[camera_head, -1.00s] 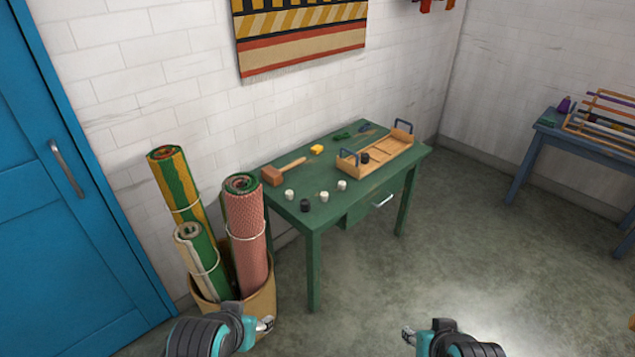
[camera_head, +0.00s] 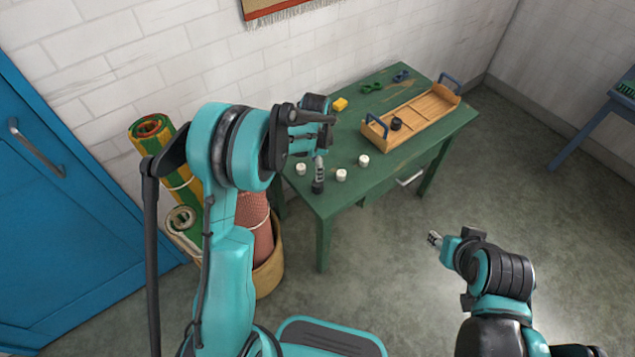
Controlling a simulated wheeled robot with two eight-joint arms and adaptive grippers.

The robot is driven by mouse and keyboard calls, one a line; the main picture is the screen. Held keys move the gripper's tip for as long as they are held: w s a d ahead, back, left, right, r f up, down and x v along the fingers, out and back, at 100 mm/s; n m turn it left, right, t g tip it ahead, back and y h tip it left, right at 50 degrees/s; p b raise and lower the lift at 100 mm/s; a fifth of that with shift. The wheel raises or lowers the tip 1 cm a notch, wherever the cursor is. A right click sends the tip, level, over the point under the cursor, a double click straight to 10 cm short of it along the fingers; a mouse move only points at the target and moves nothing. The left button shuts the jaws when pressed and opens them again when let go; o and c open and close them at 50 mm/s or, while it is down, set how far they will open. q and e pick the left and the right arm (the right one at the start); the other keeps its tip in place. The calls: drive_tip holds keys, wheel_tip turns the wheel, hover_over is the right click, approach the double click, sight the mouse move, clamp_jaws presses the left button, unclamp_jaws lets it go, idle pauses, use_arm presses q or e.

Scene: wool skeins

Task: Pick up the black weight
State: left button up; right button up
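A small black weight (camera_head: 317,187) is at the near left edge of the green table (camera_head: 325,207). My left gripper (camera_head: 319,173) points down at it from above, its fingertips at or just over the weight's top. I cannot tell whether the fingers are around it or whether it is lifted. A second black weight (camera_head: 396,124) sits in the wooden tray (camera_head: 430,107). White weights stand near the first one: one to its left (camera_head: 301,169), two to its right (camera_head: 341,175) (camera_head: 364,160). My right gripper (camera_head: 434,238) is over the floor, away from the table, its opening too small to judge.
A yellow block (camera_head: 340,104), green item (camera_head: 371,87) and blue item (camera_head: 402,76) lie towards the table's back. Rolled rugs (camera_head: 256,225) stand in a basket (camera_head: 269,269) left of the table, partly behind my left arm.

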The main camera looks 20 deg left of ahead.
sight(317, 184)
use_arm(q)
drive_tip(key=shift+m+g, duration=0.3)
drive_tip(key=shift+m, duration=0.4)
drive_tip(key=f, duration=0.2)
drive_tip(key=w+f, duration=0.1)
drive_tip(key=f, duration=0.4)
drive_tip(key=shift+w+b, duration=0.15)
drive_tip(key=shift+b, duration=0.2)
wheel_tip(317, 184, down, 5)
drive_tip(key=shift+b, duration=1.1)
drive_tip(key=shift+r, duration=0.15)
clamp_jaws()
